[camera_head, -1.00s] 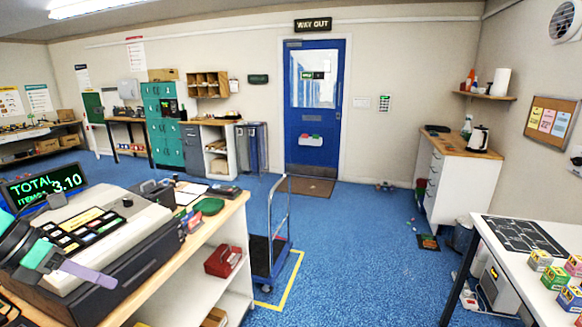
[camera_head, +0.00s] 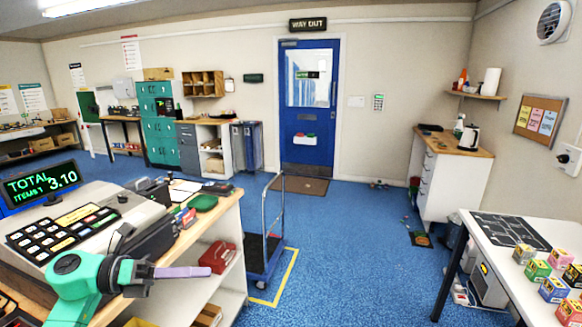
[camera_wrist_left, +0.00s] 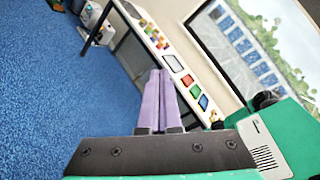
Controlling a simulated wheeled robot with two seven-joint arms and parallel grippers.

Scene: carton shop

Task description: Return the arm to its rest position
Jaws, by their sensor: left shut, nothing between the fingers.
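My left arm comes in at the lower left of the head view, green and grey, with its left gripper (camera_head: 207,271) pointing right beside the till counter. Its lilac fingers lie together, shut and empty. In the left wrist view the two lilac fingers (camera_wrist_left: 162,100) also lie side by side with nothing between them. The gripper is in the air in front of the cash register (camera_head: 85,225), and I see no contact. My right gripper is in neither view.
The counter (camera_head: 222,215) with the register and total display (camera_head: 42,184) is close to my left arm. A blue trolley (camera_head: 262,255) stands beside it. A white table (camera_head: 490,270) with several small cartons is at the right. The blue floor between is clear.

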